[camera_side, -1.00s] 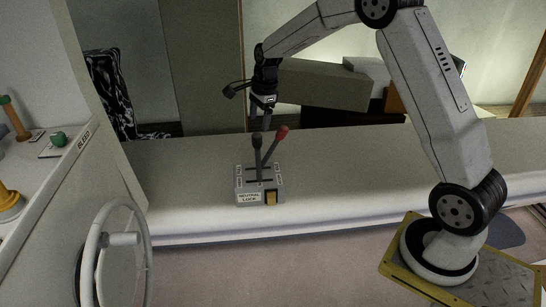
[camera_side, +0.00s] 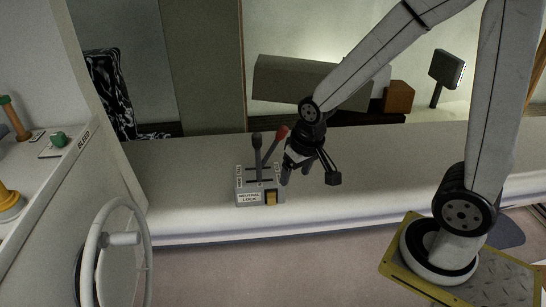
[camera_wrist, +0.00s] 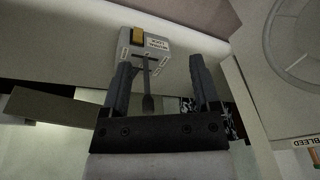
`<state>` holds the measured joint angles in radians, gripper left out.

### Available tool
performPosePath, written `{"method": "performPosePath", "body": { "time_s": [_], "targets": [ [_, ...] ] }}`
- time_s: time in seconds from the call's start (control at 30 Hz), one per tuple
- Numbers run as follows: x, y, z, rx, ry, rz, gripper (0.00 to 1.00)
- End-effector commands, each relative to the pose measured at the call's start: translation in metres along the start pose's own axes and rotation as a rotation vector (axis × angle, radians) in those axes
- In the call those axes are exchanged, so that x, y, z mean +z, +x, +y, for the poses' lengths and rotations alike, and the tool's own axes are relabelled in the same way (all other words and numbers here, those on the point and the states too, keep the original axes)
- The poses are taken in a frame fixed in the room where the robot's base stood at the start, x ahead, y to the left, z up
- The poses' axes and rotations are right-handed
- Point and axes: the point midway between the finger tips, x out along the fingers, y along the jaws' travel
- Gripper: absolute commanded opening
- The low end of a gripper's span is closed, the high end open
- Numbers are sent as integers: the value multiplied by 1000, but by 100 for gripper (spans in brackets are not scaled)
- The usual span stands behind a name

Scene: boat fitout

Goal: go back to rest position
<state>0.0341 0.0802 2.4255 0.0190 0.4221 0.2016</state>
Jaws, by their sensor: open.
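My gripper (camera_side: 294,174) is beside the control box (camera_side: 248,184), just to its right in the side view. In the wrist view my gripper (camera_wrist: 159,76) has its two fingers apart, with nothing held between them. The box carries a black lever (camera_side: 257,147) and a red-knobbed lever (camera_side: 281,132), a yellow button (camera_side: 271,198) and a "neutral lock" label. In the wrist view the control box (camera_wrist: 147,50) lies beyond the fingertips, and the black lever (camera_wrist: 148,100) appears between the fingers. The red lever is not clearly seen there.
The box stands on a pale bench (camera_side: 390,165). A grey wheel (camera_side: 112,240) and a side panel (camera_side: 40,200) marked "BLEED" are on the left. The bench right of my gripper is clear. A small dark screen (camera_side: 446,68) stands behind.

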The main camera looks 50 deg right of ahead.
Motion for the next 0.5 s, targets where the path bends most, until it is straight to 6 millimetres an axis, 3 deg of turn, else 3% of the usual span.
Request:
{"method": "performPosePath", "body": {
  "time_s": [0.2, 0.5],
  "targets": [
    [33, 0, 0, -2, -213, 15, 79],
    [39, 0, 0, -2, -256, 18, 79]
  ]
}}
